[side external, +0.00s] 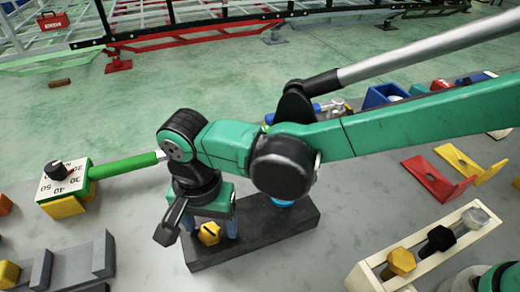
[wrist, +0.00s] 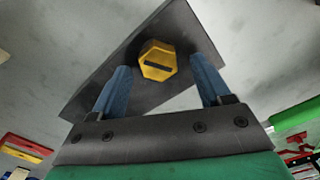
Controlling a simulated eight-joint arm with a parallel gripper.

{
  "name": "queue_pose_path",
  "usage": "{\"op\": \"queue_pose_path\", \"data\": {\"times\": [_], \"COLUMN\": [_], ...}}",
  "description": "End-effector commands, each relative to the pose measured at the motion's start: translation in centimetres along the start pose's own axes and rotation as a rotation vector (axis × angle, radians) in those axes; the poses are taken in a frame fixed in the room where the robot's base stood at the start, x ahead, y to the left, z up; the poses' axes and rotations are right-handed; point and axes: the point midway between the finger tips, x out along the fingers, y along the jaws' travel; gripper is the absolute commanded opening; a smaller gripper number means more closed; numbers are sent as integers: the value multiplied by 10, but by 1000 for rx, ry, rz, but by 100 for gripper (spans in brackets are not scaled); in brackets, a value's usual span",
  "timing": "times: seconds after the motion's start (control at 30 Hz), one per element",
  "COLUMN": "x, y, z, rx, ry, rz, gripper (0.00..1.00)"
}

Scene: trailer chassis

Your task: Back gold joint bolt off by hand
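The gold joint bolt (side external: 209,233) has a hexagonal head and sits on a dark grey plate (side external: 265,231). In the wrist view the bolt (wrist: 158,60) shows its head with a dark slot across it. My gripper (side external: 211,235) is over the left part of the plate. Its two blue fingers are spread on either side of the bolt. In the wrist view my gripper (wrist: 163,72) is open, with a visible gap between each finger and the head. The bolt's shank is hidden.
A cream rack (side external: 425,248) with gold, black and pale hex pieces stands at right. A gauge box (side external: 65,182) with a green bar is at left. Grey blocks (side external: 75,262) lie at lower left. Red (side external: 432,178) and yellow brackets (side external: 465,163) lie at right.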

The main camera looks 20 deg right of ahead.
Motion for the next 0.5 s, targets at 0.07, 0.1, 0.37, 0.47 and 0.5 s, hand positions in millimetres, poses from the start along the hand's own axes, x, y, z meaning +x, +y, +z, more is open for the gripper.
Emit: {"op": "queue_pose_path", "data": {"times": [0.07, 0.1, 0.37, 0.47, 0.5], "x": [0, 0, 0, 0, 0], "y": [0, 0, 0, 0, 0], "z": [0, 0, 0, 0, 0], "rx": [0, 0, -1, -10, -17], "ry": [0, 0, 0, 0, 0], "rz": [0, 0, 0, 0, 0], "gripper": [48, 37, 0, 0, 0]}}
